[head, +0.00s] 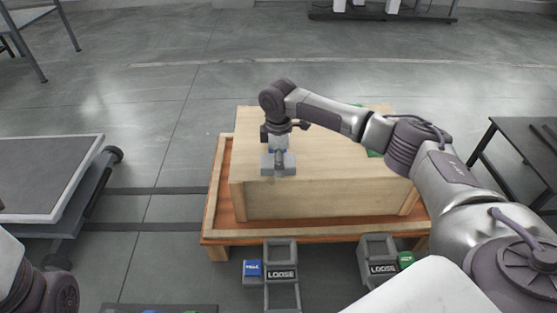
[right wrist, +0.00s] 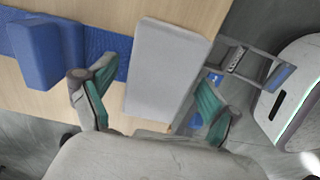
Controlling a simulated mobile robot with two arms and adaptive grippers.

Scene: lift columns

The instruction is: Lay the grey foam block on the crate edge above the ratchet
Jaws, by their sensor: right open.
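The grey foam block (right wrist: 167,70) lies between the spread fingers of my right gripper (right wrist: 158,72), with visible gaps at both sides. It is at the crate's top edge, across the line of a blue strap (right wrist: 112,55). In the head view the grey block (head: 278,166) shows at the front edge of the wooden crate (head: 320,202), under my right gripper (head: 278,152). Below that edge stands a grey ratchet frame marked LOOSE (head: 281,274), also in the right wrist view (right wrist: 240,62). My left gripper is outside the view.
A blue block (right wrist: 48,55) sits on the strap on the crate top. A second LOOSE frame (head: 380,268) with a green button (head: 405,259) stands to the right. The crate rests on a wooden pallet (head: 217,190). A cart (head: 50,175) is left, a dark table (head: 520,150) right.

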